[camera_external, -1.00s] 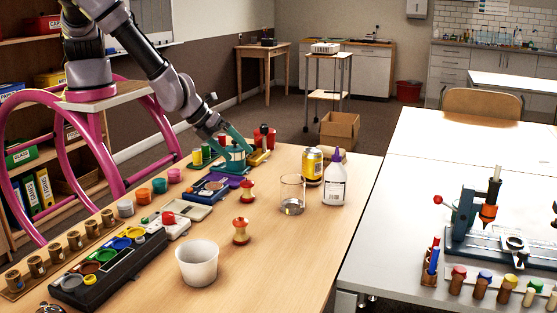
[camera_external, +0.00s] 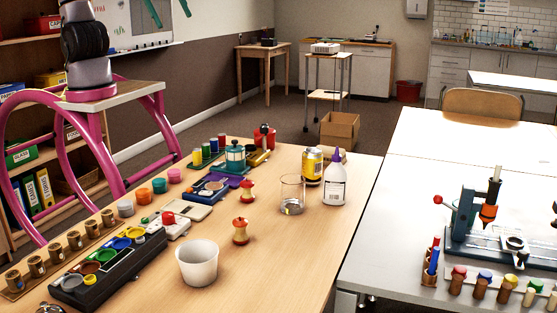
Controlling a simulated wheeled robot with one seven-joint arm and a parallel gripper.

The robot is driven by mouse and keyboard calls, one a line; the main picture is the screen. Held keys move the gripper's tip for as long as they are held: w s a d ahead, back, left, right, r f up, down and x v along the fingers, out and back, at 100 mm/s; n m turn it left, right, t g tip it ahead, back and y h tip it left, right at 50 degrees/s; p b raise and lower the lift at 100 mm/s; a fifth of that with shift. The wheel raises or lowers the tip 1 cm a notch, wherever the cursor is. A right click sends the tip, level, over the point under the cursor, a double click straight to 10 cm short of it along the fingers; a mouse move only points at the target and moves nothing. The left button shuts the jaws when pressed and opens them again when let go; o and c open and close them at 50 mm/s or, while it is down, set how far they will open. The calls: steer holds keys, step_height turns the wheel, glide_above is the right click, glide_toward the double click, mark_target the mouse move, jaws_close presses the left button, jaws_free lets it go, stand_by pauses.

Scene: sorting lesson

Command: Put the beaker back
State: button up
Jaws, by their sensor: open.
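A clear glass beaker (camera_external: 292,190) stands upright on the wooden table, with something greyish at its bottom. It is left of a white bottle with a purple cap (camera_external: 335,180) and a yellow can (camera_external: 312,166). My gripper (camera_external: 173,19) shows only as two teal fingers at the top edge, apart and with nothing seen between them. It is high up and left of the beaker, far from it; the rest of it is out of the picture. A teal lidded object (camera_external: 235,158) stands on a purple base (camera_external: 236,172).
A white cup (camera_external: 197,264) and apple-core shapes (camera_external: 240,231) stand on the wooden table (camera_external: 285,250). Paint pots, a black tray (camera_external: 105,275) and small devices line its left side. Clear tabletop lies around and in front of the beaker.

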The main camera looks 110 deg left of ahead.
steer(key=s+a+r+n+y, duration=0.1)
steer(key=s+r, duration=0.2)
steer(key=s, duration=0.3)
steer(key=s+a+r+n+t+y, duration=0.1)
steer(key=s+a+r+n, duration=0.1)
steer(key=s, duration=0.3)
steer(key=shift+s+a+r, duration=0.2)
steer(key=shift+s+r, duration=0.2)
steer(key=shift+r, duration=0.25)
